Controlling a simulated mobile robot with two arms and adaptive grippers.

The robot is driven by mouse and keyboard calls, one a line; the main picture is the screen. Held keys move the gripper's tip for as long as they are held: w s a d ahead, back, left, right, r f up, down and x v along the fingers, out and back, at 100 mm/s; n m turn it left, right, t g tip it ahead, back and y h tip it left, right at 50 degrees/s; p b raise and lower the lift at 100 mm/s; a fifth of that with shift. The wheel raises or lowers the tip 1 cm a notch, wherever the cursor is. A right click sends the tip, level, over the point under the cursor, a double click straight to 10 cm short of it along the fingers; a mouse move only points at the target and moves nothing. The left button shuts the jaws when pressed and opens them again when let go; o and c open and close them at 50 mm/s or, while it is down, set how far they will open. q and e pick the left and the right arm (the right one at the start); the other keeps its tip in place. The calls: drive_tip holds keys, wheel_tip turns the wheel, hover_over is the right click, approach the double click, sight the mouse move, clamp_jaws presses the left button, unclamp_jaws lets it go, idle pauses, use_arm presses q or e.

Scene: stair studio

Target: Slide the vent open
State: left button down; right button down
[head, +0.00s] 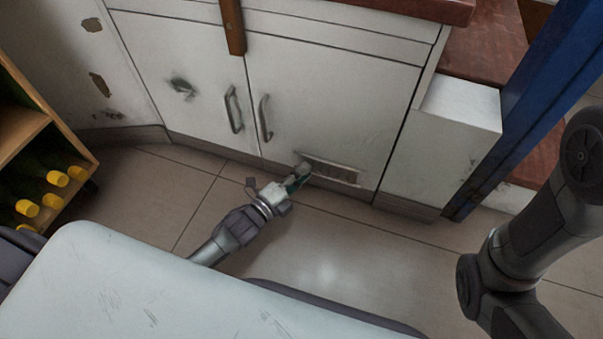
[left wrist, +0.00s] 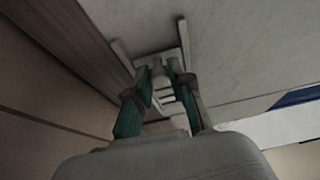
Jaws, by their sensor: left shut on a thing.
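The vent (head: 332,171) is a narrow slotted plate low on the right white cabinet door. It also shows in the left wrist view (left wrist: 169,97), just ahead of the fingers, with a few slots in sight. My left gripper (head: 300,176) reaches the left end of the vent. In the left wrist view my left gripper (left wrist: 160,88) has its two fingers closed around a small pale knob (left wrist: 157,70) at the vent. The fingers hide part of the vent. My right arm shows at the right of the head view, but its gripper is out of sight.
White cabinet doors (head: 330,100) with two metal handles stand above the tiled floor (head: 330,245). A wooden rack (head: 30,135) with yellow-capped bottles stands at the left. A blue post (head: 525,100) rises at the right. The floor before the vent is clear.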

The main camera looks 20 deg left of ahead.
use_arm(q)
drive_tip(key=shift+a, duration=0.1)
drive_tip(key=shift+a+p, duration=0.55)
drive_tip(key=shift+a, duration=0.2)
drive_tip(key=c, duration=1)
unclamp_jaws()
drive_tip(key=shift+a, duration=0.1)
drive_tip(key=v, duration=1.2)
drive_tip(key=shift+r, duration=0.1)
